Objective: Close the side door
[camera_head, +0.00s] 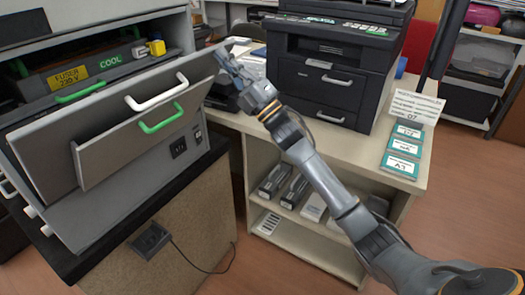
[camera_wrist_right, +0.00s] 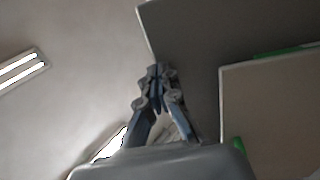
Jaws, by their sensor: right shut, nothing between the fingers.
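The side door (camera_head: 112,112) is a large grey panel, swung out at an angle from the grey machine at the left of the head view. Its free far edge lies near my right gripper (camera_head: 222,57). The gripper's fingers are shut and empty, at or beside that edge; I cannot tell whether they touch it. In the right wrist view the closed fingertips (camera_wrist_right: 158,72) are in front of the edge of a dark grey panel (camera_wrist_right: 200,35), which seems to be the door. My left gripper is not in view.
A fuser unit (camera_head: 80,75) shows in the machine's open bay. A white handle (camera_head: 157,92) and a green handle (camera_head: 163,120) are close to the door. A black printer (camera_head: 335,70) stands on the shelf unit at right, with teal boxes (camera_head: 403,150) near the counter's edge.

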